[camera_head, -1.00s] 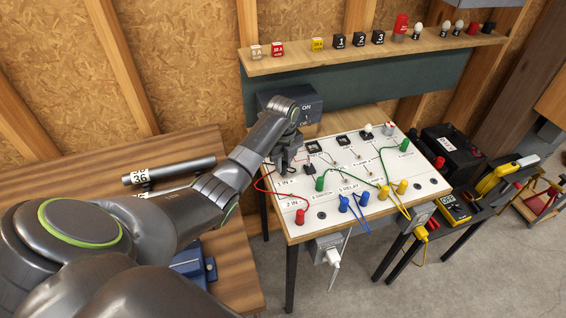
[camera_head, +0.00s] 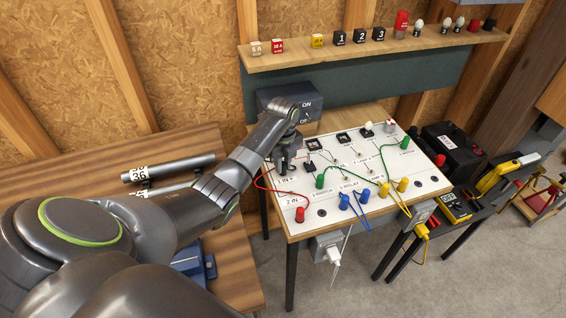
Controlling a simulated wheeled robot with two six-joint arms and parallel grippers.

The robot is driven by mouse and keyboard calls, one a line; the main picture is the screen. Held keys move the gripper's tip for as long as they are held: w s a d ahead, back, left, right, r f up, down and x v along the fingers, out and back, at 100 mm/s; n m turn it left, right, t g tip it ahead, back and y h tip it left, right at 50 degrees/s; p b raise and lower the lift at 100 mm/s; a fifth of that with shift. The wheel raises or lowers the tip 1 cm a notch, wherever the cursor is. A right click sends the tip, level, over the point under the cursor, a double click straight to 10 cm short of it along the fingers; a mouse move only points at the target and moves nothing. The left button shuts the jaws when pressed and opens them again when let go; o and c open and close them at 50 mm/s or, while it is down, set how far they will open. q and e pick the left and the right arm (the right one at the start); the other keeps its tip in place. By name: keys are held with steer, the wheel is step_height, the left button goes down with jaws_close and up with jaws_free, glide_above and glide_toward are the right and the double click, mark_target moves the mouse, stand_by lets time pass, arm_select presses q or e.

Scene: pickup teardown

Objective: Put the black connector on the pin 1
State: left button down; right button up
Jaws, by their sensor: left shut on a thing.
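My left gripper (camera_head: 284,163) points down over the left end of the white test board (camera_head: 415,190), close to the "1 IN +" label (camera_head: 286,181). It is shut on the black connector, which is too small and dark to tell apart from the fingers. Pin 1 is hidden at the gripper, so I cannot tell whether connector and pin touch. A small black piece (camera_head: 308,168) stands on the board just right of the fingers. A red wire (camera_head: 262,186) curves from behind the gripper to a red connector (camera_head: 299,215). My right gripper is out of view.
Green (camera_head: 320,181), blue (camera_head: 344,201) and yellow (camera_head: 384,189) connectors stand on the board. A grey "ON" switch box (camera_head: 305,104) is behind the gripper. A shelf (camera_head: 345,56) with fuses and bulbs hangs above. A battery (camera_head: 450,150) is at the right.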

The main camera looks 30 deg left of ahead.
mark_target(283, 163)
arm_select(q)
steer(key=shift+f, duration=0.15)
steer(key=c, duration=1.2)
jaws_free()
step_height(283, 163, up, 9)
steer(key=shift+b, duration=0.75)
step_height(283, 163, up, 8)
steer(key=p, duration=0.8)
steer(key=shift+r, duration=0.2)
